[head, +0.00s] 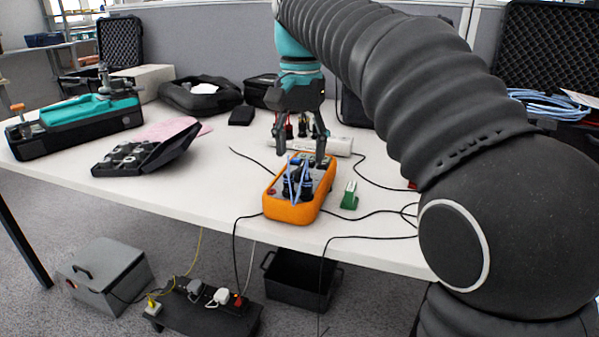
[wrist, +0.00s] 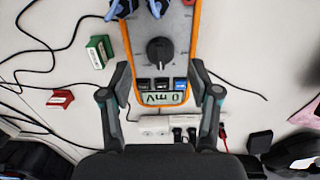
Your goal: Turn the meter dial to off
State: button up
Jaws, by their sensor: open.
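The orange meter (head: 292,213) lies face up near the front edge of the white table. In the wrist view, the meter (wrist: 197,40) has a grey face with a round black dial (wrist: 160,51). Its display (wrist: 162,98) appears upside down and seems to read 0 mV. The dial's exact setting is too small to tell. My gripper (head: 302,152) is open and empty, above the display end of the meter. In the wrist view my gripper (wrist: 159,70) has its fingers on either side of the meter's display end, with the dial between and slightly beyond the tips, apparently untouched.
Blue leads and dark plugs (head: 297,183) rise from the meter's near end. A green block (head: 349,196) stands right of it. A white power strip (head: 335,146) lies behind. An open black case (head: 145,150) is at left. Black cables cross the table right of the meter.

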aim_at(300, 168)
jog(key=shift+f+b, duration=0.4)
jog(key=shift+f, duration=1.5)
jog(key=shift+c, duration=0.2)
jog(key=c, duration=1.1)
